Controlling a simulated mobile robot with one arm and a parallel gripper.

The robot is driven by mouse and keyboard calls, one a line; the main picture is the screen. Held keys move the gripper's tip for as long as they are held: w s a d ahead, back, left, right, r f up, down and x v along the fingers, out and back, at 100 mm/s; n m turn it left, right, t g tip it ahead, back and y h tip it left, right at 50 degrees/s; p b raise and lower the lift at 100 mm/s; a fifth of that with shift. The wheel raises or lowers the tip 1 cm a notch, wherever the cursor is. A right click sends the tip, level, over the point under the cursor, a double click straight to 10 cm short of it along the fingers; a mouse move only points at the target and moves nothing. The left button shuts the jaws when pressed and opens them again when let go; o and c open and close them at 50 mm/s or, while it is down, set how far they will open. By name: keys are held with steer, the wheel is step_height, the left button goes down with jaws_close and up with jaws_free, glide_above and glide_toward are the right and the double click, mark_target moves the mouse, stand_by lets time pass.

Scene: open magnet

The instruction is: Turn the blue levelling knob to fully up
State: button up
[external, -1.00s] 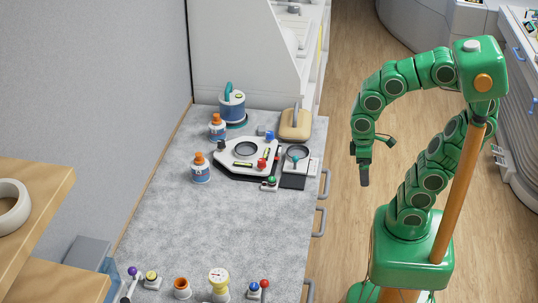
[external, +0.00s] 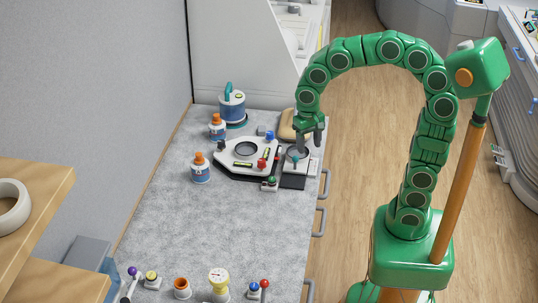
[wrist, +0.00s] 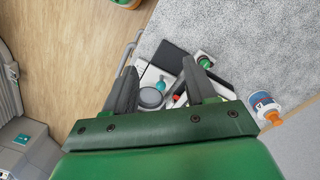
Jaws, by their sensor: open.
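The blue levelling knob (external: 270,135) sits at the back right corner of a white plate (external: 232,157) with a round opening, on the grey bench. A red knob (external: 262,163) is at the plate's front right and a dark knob (external: 221,145) at its left. My gripper (external: 308,147) is open and empty, to the right of the blue knob and apart from it, above the bench's right side. In the wrist view my gripper's two fingers (wrist: 160,66) are spread. I cannot make out the blue knob there.
A dark-and-white device with a teal knob (wrist: 160,84) lies below my gripper. A green knob (external: 271,181) stands in front of the plate. Orange-capped bottles (external: 200,168) stand left, a blue canister (external: 232,106) and tan pad (external: 288,122) behind. The bench middle is clear.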

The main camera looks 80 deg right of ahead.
steer(key=w+d+f+m, duration=0.1)
steer(key=w+d+m, duration=0.6)
steer(key=w+d, duration=0.25)
steer(key=m+t, duration=0.1)
steer(key=m, duration=0.7)
glide_above(270, 134)
steer(key=f, duration=0.4)
steer(key=shift+s+a+f, duration=0.15)
steer(key=shift+a, duration=0.05)
steer(key=shift+d+f, duration=0.25)
steer(key=shift+f, duration=3.75)
steer(key=shift+c, duration=0.3)
jaws_close()
